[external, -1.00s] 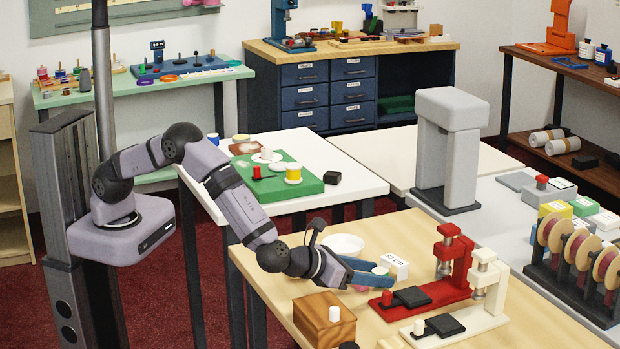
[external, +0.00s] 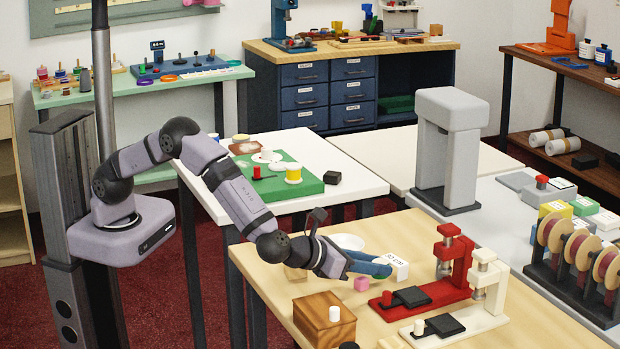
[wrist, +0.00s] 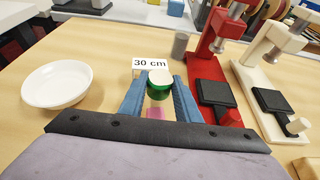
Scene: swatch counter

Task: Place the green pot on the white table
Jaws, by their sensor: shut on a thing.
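The green pot (wrist: 158,91), with a white top, is between the blue fingers of my gripper (wrist: 158,96) in the wrist view. My gripper is shut on it, over the wooden table. In the external view my gripper (external: 370,265) is beside the "30 cm" block, and its fingers hide the pot. The white table (external: 352,187) stands behind the wooden one, left of centre, with a green board, a brown board and small items on it.
The white bowl (wrist: 57,85) is left of my gripper in the wrist view. A pink cube (external: 361,284) lies below the fingers. The "30 cm" block (external: 397,268), red press (external: 440,285) and cream press (external: 482,300) are to the right. The white table's right part has bare room.

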